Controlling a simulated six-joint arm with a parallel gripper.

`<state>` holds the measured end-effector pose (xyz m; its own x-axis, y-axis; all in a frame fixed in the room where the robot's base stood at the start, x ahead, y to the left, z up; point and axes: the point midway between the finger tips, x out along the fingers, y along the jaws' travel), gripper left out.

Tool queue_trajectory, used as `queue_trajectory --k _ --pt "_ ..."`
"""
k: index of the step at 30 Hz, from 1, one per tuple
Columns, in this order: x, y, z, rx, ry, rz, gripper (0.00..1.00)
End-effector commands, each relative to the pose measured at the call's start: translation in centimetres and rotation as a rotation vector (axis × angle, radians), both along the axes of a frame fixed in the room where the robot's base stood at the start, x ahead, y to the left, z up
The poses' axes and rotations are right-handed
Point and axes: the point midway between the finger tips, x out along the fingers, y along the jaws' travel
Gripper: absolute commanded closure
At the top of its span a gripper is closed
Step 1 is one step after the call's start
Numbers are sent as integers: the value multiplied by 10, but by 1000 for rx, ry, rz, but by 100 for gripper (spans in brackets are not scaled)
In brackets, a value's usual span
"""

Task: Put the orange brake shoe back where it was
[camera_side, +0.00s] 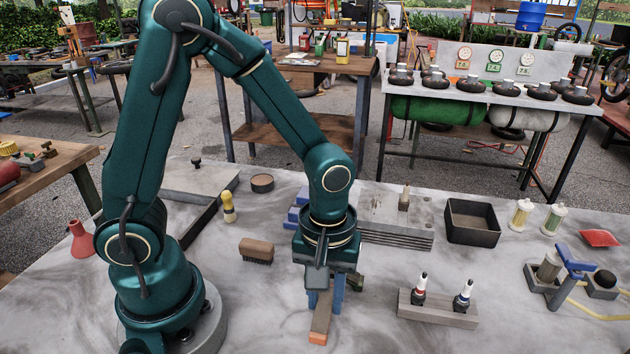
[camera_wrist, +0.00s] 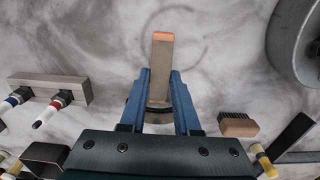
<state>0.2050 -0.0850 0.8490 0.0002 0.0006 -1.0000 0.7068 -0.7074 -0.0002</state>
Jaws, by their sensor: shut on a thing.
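The brake shoe is a grey-brown bar with an orange end; it shows below my gripper in the side view (camera_side: 320,322) and at the upper middle of the wrist view (camera_wrist: 162,55). My gripper (camera_side: 325,298) is shut on it, with one blue finger on each side, also in the wrist view (camera_wrist: 161,75). The orange end sticks out past the fingertips, toward the front in the side view. The bar is low over the grey table (camera_side: 250,320); I cannot tell whether it touches. A dark curved piece shows between the fingers, partly hidden.
A wooden brush (camera_side: 256,250) lies left of my gripper. Blue blocks (camera_side: 297,215) and stacked grey plates (camera_side: 398,228) are behind. A dark open tray (camera_side: 472,238) is farther right. The front table is mostly clear.

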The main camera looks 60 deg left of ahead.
Motion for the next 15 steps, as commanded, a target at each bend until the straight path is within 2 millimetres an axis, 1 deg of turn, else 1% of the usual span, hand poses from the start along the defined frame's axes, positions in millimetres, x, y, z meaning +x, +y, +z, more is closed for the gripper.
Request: queue_trajectory --k 3,4,5,6,15 --pt "0 0 -3 0 0 0 100" --pt "0 0 -3 0 0 0 58" --pt "0 0 -3 0 0 0 47" --pt "0 0 -3 0 0 0 40" --pt "0 0 -2 -1 -1 0 40"
